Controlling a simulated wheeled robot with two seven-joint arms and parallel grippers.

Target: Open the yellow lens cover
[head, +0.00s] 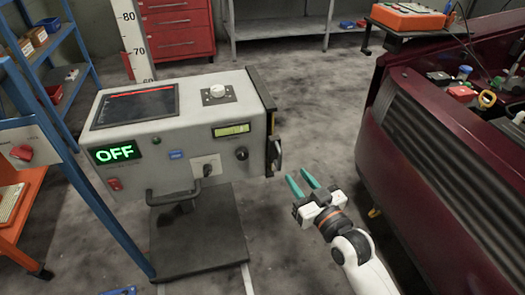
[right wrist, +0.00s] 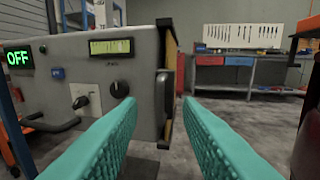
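The lens cover (head: 271,125) is a thin panel on the right side of the grey machine (head: 170,130), seen nearly edge-on. In the right wrist view its yellow-tan edge (right wrist: 172,60) shows, with a dark handle (right wrist: 163,95) on it; its face is hidden. It appears to lie against the machine's side. My right gripper (head: 297,174) has two teal fingers, spread apart and empty. It is to the right of and below the handle in the head view, apart from it. In the right wrist view the handle shows between the fingertips (right wrist: 159,101), beyond them. My left gripper is not in view.
The dark red car (head: 440,150) stands close on the right of my right arm. A dark base (head: 198,240) is under the machine. A blue shelf (head: 45,60) stands at left. Floor (head: 320,110) is free between machine and car. A workbench (right wrist: 240,75) is at the back.

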